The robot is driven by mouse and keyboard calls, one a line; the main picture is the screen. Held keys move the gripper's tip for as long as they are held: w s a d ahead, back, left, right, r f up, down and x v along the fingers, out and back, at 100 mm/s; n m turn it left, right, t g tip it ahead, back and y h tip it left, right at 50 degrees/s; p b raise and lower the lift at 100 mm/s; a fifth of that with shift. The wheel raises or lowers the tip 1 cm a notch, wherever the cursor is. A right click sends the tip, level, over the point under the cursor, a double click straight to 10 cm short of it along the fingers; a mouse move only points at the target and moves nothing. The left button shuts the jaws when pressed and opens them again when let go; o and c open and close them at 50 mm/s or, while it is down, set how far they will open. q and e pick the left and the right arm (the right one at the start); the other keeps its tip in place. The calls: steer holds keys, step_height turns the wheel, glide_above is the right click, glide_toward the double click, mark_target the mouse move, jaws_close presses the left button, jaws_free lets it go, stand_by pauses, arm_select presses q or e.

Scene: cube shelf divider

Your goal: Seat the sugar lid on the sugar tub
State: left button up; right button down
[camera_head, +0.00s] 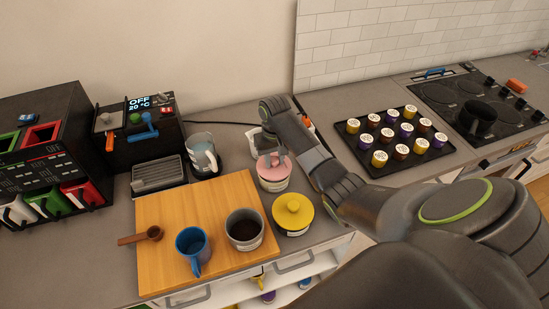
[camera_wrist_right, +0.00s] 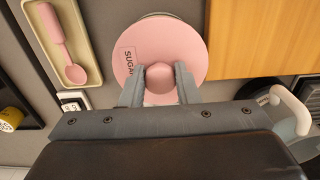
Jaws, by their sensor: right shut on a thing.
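The pink sugar lid (camera_wrist_right: 135,45), marked SUGAR, fills the upper middle of the right wrist view. My right gripper (camera_wrist_right: 160,84) is shut on its round knob, with one finger on each side. In the head view the right gripper (camera_head: 271,158) points down over the pink sugar tub (camera_head: 274,183), which stands at the right edge of the wooden board. The lid is over the tub; a thin pale rim shows past its far edge in the wrist view. I cannot tell whether the lid touches the tub all round. My left gripper is not in view.
A yellow-lidded tub (camera_head: 293,213) stands close in front. A grey canister (camera_head: 244,229), a blue mug (camera_head: 193,249) and a wooden scoop (camera_head: 143,236) are on the board (camera_head: 165,208). A glass jug (camera_head: 203,156) is left; a tray of capsules (camera_head: 355,155) is right.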

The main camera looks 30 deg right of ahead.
steer(key=shift+f+b, duration=0.35)
steer(key=shift+f, duration=0.6)
stand_by(0.3)
steer(key=c, duration=1.4)
jaws_free()
steer(key=o, duration=0.5)
steer(key=shift+o, duration=0.2)
step_height(320, 180, up, 3)
steer(key=shift+f+p, duration=0.15)
steer(key=shift+p, duration=1)
steer(key=shift+r, duration=2.65)
